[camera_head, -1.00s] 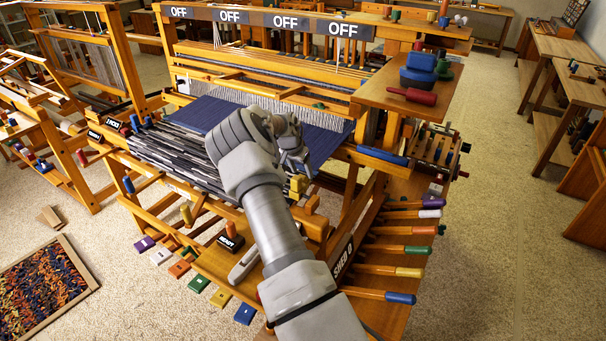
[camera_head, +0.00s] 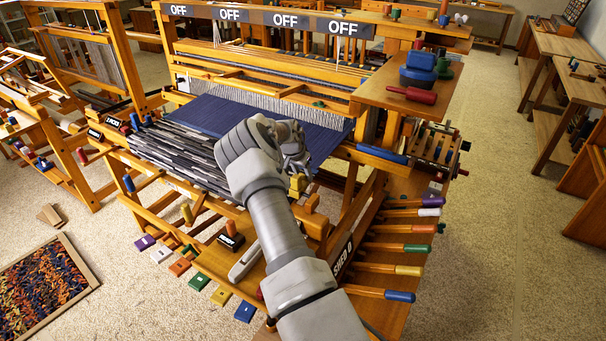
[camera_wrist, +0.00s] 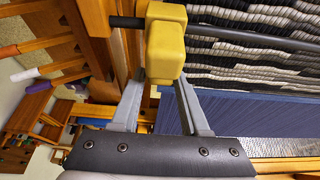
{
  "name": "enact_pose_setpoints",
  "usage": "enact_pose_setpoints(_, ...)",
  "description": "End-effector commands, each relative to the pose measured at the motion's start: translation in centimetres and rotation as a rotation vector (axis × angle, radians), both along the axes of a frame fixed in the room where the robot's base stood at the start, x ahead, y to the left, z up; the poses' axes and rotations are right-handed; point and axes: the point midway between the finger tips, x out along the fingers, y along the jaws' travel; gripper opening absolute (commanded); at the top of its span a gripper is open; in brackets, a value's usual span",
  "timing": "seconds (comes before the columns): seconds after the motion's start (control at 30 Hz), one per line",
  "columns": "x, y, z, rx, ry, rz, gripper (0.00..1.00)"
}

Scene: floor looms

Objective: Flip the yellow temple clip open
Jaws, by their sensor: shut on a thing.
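The yellow temple clip (camera_wrist: 166,42) is a blocky yellow piece at the end of a dark rod, beside the striped grey, black and white cloth. My gripper (camera_wrist: 160,80) is shut on it in the wrist view, with one grey finger on each side of its narrow lower part. In the head view the yellow clip (camera_head: 298,184) shows at the right edge of the cloth, just below my gripper (camera_head: 296,170). My wrist partly hides the area around it there. I cannot tell how far the clip is turned.
The striped cloth (camera_head: 185,155) and blue warp (camera_head: 230,115) lie left of and beyond my arm. Coloured handles (camera_head: 408,248) stick out at the right of the loom. Coloured pedals (camera_head: 198,283) lie at the lower left. Open carpet is at the far right.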

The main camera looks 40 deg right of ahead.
Motion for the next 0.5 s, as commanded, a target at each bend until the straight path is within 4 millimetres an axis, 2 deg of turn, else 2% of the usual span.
enact_pose_setpoints(0.5, -0.25, 0.74, 0.07, -0.111, -0.045, 0.0, 0.0)
